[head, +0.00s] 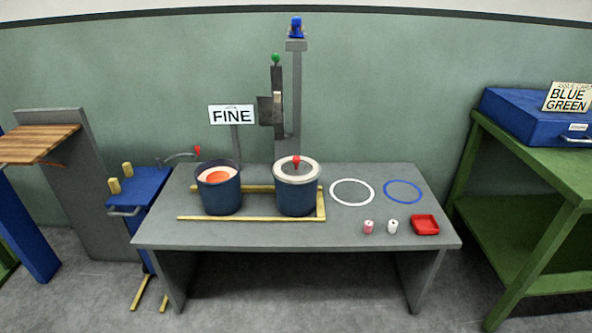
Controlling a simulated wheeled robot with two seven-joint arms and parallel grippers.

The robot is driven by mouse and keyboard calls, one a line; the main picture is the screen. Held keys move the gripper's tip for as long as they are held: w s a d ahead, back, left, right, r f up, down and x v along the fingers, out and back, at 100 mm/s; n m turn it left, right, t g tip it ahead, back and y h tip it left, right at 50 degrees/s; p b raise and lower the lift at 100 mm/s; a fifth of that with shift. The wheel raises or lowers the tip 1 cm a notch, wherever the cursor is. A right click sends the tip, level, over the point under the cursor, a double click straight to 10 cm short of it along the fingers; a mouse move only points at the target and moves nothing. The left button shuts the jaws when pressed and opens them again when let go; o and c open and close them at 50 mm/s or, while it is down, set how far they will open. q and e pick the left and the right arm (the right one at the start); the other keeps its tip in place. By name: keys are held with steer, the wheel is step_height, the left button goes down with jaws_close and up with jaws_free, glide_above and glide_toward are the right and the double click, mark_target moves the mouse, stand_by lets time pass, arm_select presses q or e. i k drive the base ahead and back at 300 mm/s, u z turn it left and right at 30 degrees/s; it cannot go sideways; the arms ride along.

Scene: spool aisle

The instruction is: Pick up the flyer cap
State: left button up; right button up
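Two dark blue cans stand on the grey table (382,235). The right can (296,203) is topped by a pale ring-shaped cap with a grey centre (284,173), and a red knob (296,160) stands up from its middle. This looks like the flyer cap, though nothing labels it. The left can (221,198) is open and shows pale material with an orange-red centre (218,177). Neither of my grippers is in view.
Yellow rails (240,219) run around the cans. A white ring (352,204), a blue ring (403,203), two small spools (369,227) (392,227) and a red tray (425,236) occupy the table's right. A grey post (297,100) rises behind. A green bench (545,177) stands right.

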mark_target(295, 169)
steer(key=u, duration=0.3)
steer(key=i, duration=0.35)
steer(key=u, duration=0.8)
steer(key=i, duration=0.8)
